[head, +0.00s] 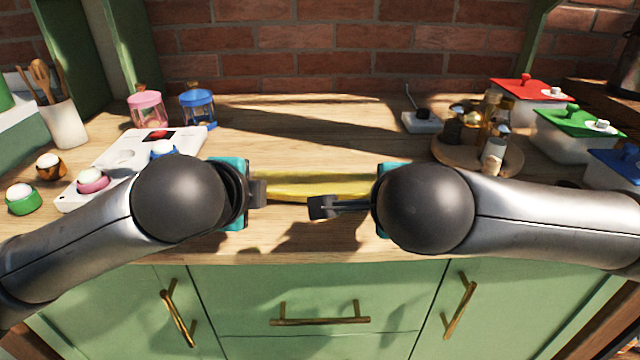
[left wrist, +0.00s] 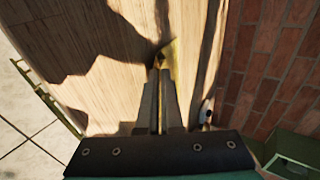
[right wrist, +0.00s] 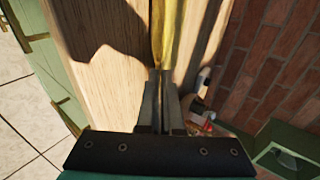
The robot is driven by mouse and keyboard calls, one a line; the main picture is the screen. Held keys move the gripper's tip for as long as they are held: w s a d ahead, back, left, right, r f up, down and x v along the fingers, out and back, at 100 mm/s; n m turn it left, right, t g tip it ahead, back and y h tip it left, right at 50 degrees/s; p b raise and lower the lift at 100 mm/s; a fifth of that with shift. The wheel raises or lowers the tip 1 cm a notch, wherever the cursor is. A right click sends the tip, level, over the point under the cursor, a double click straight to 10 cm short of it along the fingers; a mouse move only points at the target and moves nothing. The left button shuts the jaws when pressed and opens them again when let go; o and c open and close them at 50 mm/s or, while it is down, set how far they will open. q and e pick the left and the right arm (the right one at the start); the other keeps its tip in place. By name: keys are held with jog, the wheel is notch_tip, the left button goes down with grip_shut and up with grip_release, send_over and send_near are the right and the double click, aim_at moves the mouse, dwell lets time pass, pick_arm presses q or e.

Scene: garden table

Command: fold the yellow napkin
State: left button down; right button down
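The yellow napkin (head: 315,187) shows in the head view as a narrow band along the wooden table between my two hands. Its ends are hidden behind my grippers. My left gripper (head: 258,191) is at its left end; in the left wrist view the fingers are closed together with a strip of yellow between them, and a small patch of napkin (left wrist: 167,52) beyond the tips. My right gripper (head: 322,207) is at its near edge toward the right. In the right wrist view its fingers are nearly together on the napkin (right wrist: 172,30), which runs away from the tips.
A white tray (head: 128,152) with colored cups stands left, beside a utensil crock (head: 64,124). Pink (head: 146,108) and blue (head: 198,107) jars stand behind. A round board (head: 510,160) with bottles and lidded boxes (head: 578,125) stand right. The table behind the napkin is clear.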

pick_arm(q)
jog(key=c, duration=0.7)
grip_release()
pick_arm(e)
jog(key=c, duration=0.7)
grip_release()
pick_arm(q)
jog(key=s+r, duration=0.1)
jog(key=r, duration=0.2)
jog(key=s+r, duration=0.1)
jog(key=r, duration=0.2)
jog(key=s+r, duration=0.2)
jog(key=r, duration=0.1)
pick_arm(e)
jog(key=s+r, duration=0.1)
jog(key=r, duration=0.2)
jog(key=s+r, duration=0.1)
jog(key=r, duration=0.2)
jog(key=s+r, duration=0.2)
jog(key=r, duration=0.1)
pick_arm(q)
jog(key=shift+s, duration=0.1)
pick_arm(e)
jog(key=shift+s, duration=0.1)
